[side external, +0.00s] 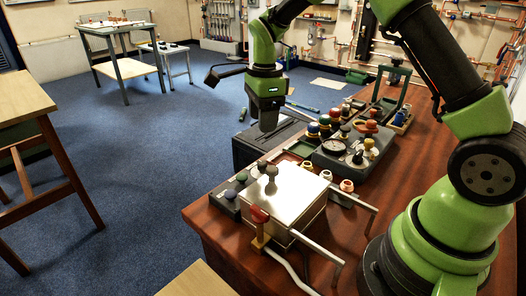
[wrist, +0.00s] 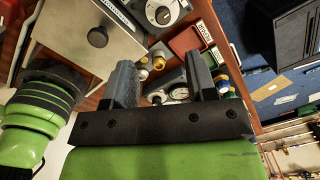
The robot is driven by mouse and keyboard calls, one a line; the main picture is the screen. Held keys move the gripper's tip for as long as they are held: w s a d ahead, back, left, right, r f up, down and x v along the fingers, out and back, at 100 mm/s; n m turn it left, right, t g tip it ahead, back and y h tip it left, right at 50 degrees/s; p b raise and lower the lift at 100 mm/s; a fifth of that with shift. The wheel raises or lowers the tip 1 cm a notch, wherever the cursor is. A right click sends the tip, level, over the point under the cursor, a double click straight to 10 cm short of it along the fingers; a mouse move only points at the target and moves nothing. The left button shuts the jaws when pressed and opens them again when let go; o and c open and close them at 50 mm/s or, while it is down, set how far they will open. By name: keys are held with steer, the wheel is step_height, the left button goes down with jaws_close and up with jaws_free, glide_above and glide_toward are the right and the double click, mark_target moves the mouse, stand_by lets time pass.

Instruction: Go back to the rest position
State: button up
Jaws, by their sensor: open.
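My gripper (side external: 268,122) points down from the green and black arm near the back-left edge of the red-brown workbench (side external: 345,235), above or in front of a dark grey box (side external: 243,150). In the wrist view, the two grey fingers of my gripper (wrist: 162,82) stand apart with nothing between them. Valves and a round gauge show beyond the fingers.
A silver box (side external: 297,203) with pipes and a red-handled valve (side external: 259,215) sits at the bench front. A grey panel (side external: 345,152) with a gauge and knobs lies behind it. Several coloured knobs stand nearby. Blue floor (side external: 130,190) is open to the left.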

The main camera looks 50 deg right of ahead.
steer(key=s+a+r+n+t, duration=0.3)
steer(key=s+a+r+n, duration=0.1)
steer(key=s+r+n, duration=0.75)
steer(key=s+a+r+n+t+y, duration=0.1)
steer(key=s+n+t, duration=0.1)
steer(key=s+n, duration=0.2)
steer(key=s+a+r+n+t+y, duration=0.1)
steer(key=s+a+r+n, duration=0.1)
steer(key=s+n, duration=0.2)
steer(key=s, duration=0.3)
steer(key=shift+t, duration=0.4)
steer(key=shift+s+r, duration=0.1)
